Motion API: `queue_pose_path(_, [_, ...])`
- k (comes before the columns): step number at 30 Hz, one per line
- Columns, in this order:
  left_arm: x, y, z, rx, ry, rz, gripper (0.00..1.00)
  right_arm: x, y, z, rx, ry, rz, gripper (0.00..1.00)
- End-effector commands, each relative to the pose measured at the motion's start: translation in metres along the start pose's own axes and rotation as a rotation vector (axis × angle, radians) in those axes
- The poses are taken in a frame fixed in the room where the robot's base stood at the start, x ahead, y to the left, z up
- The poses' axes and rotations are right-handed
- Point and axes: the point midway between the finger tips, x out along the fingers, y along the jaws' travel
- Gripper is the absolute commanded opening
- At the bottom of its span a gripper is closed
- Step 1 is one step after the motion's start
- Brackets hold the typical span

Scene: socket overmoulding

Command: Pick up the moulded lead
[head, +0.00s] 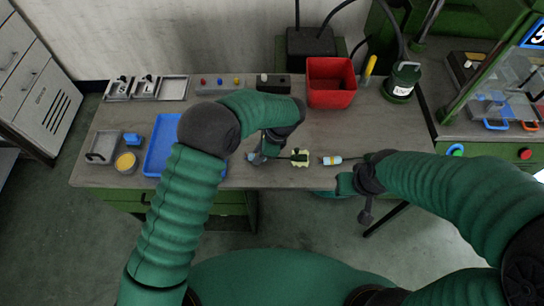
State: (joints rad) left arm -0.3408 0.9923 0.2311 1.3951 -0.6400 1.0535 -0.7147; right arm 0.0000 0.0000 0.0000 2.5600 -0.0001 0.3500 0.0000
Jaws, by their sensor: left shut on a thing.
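The moulded lead shows in the head view as a pale yellow-green block (300,158) with a short dark lead on its left side, at the front middle of the bench. My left gripper (266,155) is shut on the dark lead, just left of the block. My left arm and wrist hide part of the jaws. My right gripper (362,164) is at the bench's front edge, right of the block. A small light-blue and white piece (332,160) lies between the block and my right gripper; I cannot tell whether that gripper holds it.
A blue tray (160,150) lies left, partly behind my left arm. A red bin (331,84) stands at the back, with a dark green pot (402,80) to its right. Small grey trays (146,88) line the back left. The bench right of the block is mostly clear.

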Motion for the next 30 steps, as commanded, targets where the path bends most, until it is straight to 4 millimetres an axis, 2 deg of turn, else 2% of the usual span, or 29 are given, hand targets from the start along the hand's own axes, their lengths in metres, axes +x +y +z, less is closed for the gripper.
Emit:
queue_pose_path(8, [-0.005, 0.000, 0.002, 0.000, 0.000, -0.001, 0.00, 0.000, 0.000, 0.000, 0.000, 0.000, 0.000, 0.39])
queue_pose_path(19, [-0.034, 0.000, 0.013, 0.000, 0.001, 0.000, 0.00, 0.002, 0.000, 0.001, 0.000, 0.000, 0.000, 0.39])
queue_pose_path(26, [-0.036, 0.028, 0.011, 0.003, 0.000, 0.000, 0.00, 0.005, 0.000, 0.001, 0.000, 0.000, 0.000, 0.39])
queue_pose_path(30, [-0.040, 0.056, 0.008, 0.004, 0.000, 0.000, 0.00, 0.008, 0.000, 0.002, 0.000, 0.000, 0.000, 0.39])
